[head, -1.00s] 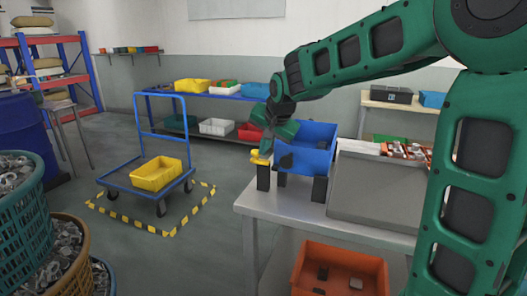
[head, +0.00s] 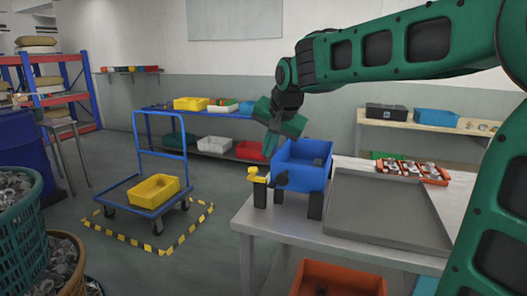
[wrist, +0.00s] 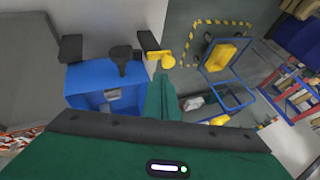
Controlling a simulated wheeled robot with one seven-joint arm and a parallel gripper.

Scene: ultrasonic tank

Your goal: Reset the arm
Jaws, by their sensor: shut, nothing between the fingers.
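My green arm reaches in from the right in the head view. My gripper (head: 268,152) hangs above and beside the left edge of the blue tank (head: 303,165), pointing down, shut and empty. The tank stands on black legs on a grey table (head: 270,222). A yellow valve (head: 256,174) sticks out at the tank's left, with a black handle (head: 281,180) on its front. The tank's inside shows partly in the wrist view; its far part is hidden by my gripper body.
A grey tray (head: 385,212) and orange trays of metal parts (head: 412,171) lie on the table right of the tank. An orange bin (head: 338,280) is below it. A blue cart (head: 150,205) with a yellow bin (head: 153,188) stands left, with clear floor between.

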